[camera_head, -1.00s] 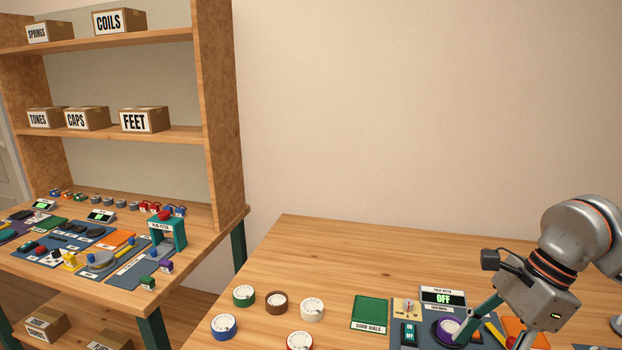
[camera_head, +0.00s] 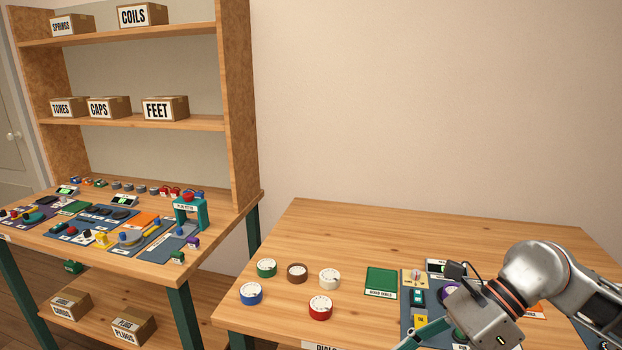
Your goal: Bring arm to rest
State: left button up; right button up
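My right arm comes in from the right, and its grey gripper (camera_head: 440,338) with a teal finger hangs over the front of the near table (camera_head: 340,240). One finger points down and left; the other is hidden or cut off, so I cannot tell how far it is open. The gripper body partly covers the blue-grey dial station and the purple dial (camera_head: 447,292) on it. My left gripper is not in view.
Blue, green, brown, white and red dials (camera_head: 320,307) lie loose on the near table. A green pad (camera_head: 381,282) is beside the station. A second table (camera_head: 120,248) with parts and a shelf of boxes (camera_head: 165,108) stands left. The table's back is clear.

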jog(key=w+a+r+m+t+y, duration=0.1)
jog(key=a+r+m+t+y, duration=0.2)
jog(key=a+m+y, duration=0.4)
jog(key=w+a+r+m+t+y, duration=0.15)
jog(key=a+m+t+y, duration=0.25)
jog(key=m, duration=0.4)
jog(key=w+d+f+m+t+h+p, duration=0.15)
jog(key=d+f+m+t+h, duration=0.35)
jog(key=m, duration=0.5)
jog(key=w+d+f+m+t+h, duration=0.35)
jog(key=f+m+t, duration=0.3)
jog(key=m, duration=0.35)
jog(key=s+d+f+m+g+h, duration=0.2)
jog(key=s+f+m+h, duration=0.1)
jog(key=f, duration=0.5)
jog(key=s+d+f+m+g+h, duration=0.2)
jog(key=s+f+m, duration=0.4)
jog(key=f, duration=0.3)
jog(key=s+d+f+m+g+h, duration=0.2)
jog(key=s+d+f+m+h, duration=0.1)
jog(key=s+f, duration=0.4)
jog(key=shift+d+f+m+h, duration=0.15)
jog(key=shift+f+m+h, duration=0.5)
jog(key=shift+f+m, duration=0.35)
jog(key=shift+r, duration=0.1)
